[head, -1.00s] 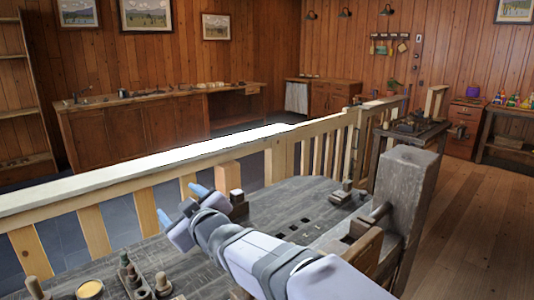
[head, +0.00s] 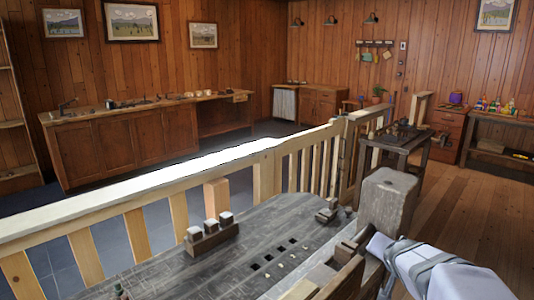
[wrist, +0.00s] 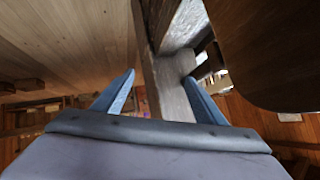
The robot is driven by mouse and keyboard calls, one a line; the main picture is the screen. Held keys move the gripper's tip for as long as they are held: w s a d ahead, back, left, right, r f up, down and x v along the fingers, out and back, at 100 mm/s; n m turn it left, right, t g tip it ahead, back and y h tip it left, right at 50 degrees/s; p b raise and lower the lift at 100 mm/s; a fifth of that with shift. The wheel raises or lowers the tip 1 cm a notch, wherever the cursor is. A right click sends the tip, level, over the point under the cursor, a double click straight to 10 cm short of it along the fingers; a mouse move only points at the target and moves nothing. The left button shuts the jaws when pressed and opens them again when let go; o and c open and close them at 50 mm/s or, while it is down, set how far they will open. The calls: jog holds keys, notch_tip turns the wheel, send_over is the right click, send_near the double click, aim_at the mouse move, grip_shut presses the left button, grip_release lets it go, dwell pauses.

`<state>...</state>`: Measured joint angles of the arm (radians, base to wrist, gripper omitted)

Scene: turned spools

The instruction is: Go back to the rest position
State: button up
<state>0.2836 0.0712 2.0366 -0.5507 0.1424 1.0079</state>
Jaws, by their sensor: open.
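My gripper (wrist: 159,80) shows in the wrist view as two blue fingers spread apart, with nothing held between them. A grey wooden beam passes behind the fingers. In the head view my arm comes in at the lower right, beside the thick wooden post; the fingers are out of sight there. On the grey workbench (head: 200,272) a wooden rack (head: 203,245) holds three white-topped pieces in a row. To its right are several dark square holes with small pale marks near them.
A thick wooden post (head: 387,203) stands at the workbench's right end, close to my arm. A pale railing (head: 140,205) runs along the bench's far side. A small side table (head: 402,140) stands behind the post. Open plank floor (head: 470,215) lies to the right.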

jog(key=s+a+f+m+g+y+b, duration=0.1)
jog(key=s+a+f+m+g+y, duration=0.3)
jog(key=s+f, duration=0.65)
jog(key=s+a+f+m+g+h+b, duration=0.1)
jog(key=s+f+m+g, duration=0.5)
jog(key=s, duration=0.7)
jog(key=s+a+f+g+y+b, duration=0.1)
jog(key=s+a+f+y, duration=0.25)
jog(key=s+a, duration=0.5)
jog(key=w+a+f+n+t+h+b, duration=0.1)
jog(key=w+a+f+n+b, duration=0.15)
jog(key=n, duration=0.75)
jog(key=w+a+f+n+t+h+b, duration=0.1)
jog(key=f+n+h+b, duration=0.15)
jog(key=n, duration=0.65)
notch_tip(320, 180, up, 21)
jog(key=p, duration=2.1)
jog(key=shift+d+f+g+y, duration=0.2)
jog(key=shift+g+y, duration=0.1)
jog(key=shift+y, duration=0.1)
